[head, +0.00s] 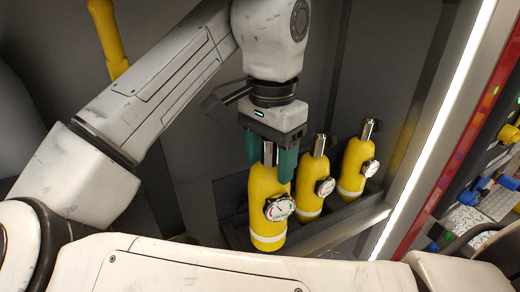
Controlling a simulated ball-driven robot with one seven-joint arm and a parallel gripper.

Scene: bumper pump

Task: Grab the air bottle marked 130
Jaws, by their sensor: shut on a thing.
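Three yellow air bottles with white bands, silver necks and round gauges are in the head view. My gripper (273,160) has its green fingers on both sides of the neck of the nearest bottle (263,208) and is shut on it. That bottle is upright, and its gauge faces me. The middle bottle (309,188) and the far right bottle (352,168) stand apart from my gripper. No number can be read on any bottle, so I cannot tell which one is marked 130.
The bottles are in a grey recess with a low front rail (335,232). A lit strip (440,125) and a red edge (450,135) bound it on the right, with a panel of fittings (492,190) beyond. A yellow handle-like part (108,38) is at upper left.

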